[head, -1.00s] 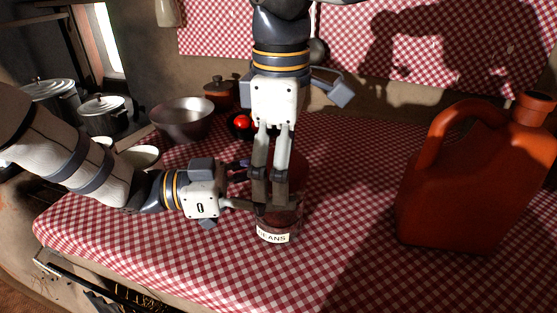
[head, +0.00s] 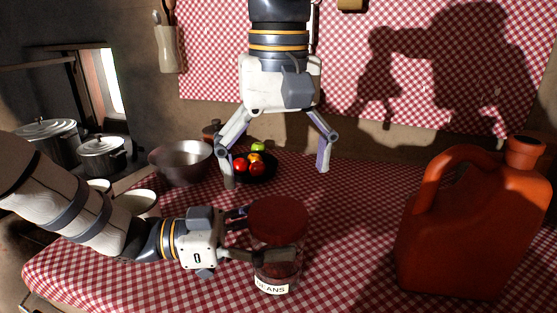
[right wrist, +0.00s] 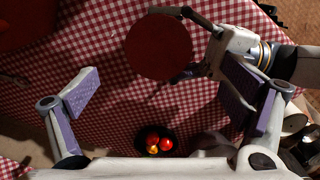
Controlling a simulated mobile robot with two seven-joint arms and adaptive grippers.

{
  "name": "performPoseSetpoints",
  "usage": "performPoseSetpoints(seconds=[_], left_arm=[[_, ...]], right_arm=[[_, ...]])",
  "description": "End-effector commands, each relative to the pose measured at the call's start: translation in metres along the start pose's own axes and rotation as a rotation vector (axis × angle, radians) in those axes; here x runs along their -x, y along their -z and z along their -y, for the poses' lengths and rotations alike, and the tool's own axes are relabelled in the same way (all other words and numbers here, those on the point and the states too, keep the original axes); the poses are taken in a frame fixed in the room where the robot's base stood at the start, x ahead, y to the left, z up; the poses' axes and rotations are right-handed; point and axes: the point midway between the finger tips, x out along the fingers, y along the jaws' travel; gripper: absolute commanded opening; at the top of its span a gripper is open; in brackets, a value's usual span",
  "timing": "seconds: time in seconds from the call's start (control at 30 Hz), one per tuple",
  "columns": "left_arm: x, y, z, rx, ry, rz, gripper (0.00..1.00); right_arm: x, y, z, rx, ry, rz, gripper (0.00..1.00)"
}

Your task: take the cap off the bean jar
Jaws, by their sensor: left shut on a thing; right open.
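The bean jar (head: 268,270) is a clear glass jar with a white BEANS label, upright on the checked cloth at the front middle. Its round dark red cap (head: 278,214) sits on top; I cannot tell whether it is loose. The cap also shows from above in the right wrist view (right wrist: 158,47). My left gripper (head: 265,256) comes in from the left and is shut on the jar's body below the cap. My right gripper (head: 276,174) is wide open and empty, above and behind the jar, fingers pointing down. Its pads flank an empty gap in the right wrist view (right wrist: 163,94).
A large red canister (head: 465,225) stands to the right. A dark bowl of fruit (head: 262,178) sits behind the jar, with a metal bowl (head: 182,163) left of it. Pots (head: 102,158) stand at the far left. The cloth between jar and canister is clear.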

Motion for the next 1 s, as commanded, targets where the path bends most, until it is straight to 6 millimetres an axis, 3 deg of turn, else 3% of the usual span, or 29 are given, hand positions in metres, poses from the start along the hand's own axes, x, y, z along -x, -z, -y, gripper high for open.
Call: performPoseSetpoints(seconds=[0.1,0.3,0.7,1.0], left_arm=[[0.0,0.001,0.0,-0.001,0.0,-0.002,0.0],[0.0,0.001,0.0,-0.001,0.0,-0.002,0.0],[0.0,0.001,0.0,-0.001,0.0,-0.002,0.0],[0.0,0.001,0.0,-0.001,0.0,-0.002,0.0]], right_arm=[[0.007,0.0,-0.001,-0.288,0.002,-0.003,0.93],[0.009,0.0,-0.002,-0.522,0.001,-0.003,0.93],[-0.059,0.0,-0.002,-0.533,0.002,-0.001,0.93],[-0.068,0.0,-0.002,-0.534,0.002,-0.004,0.93]])
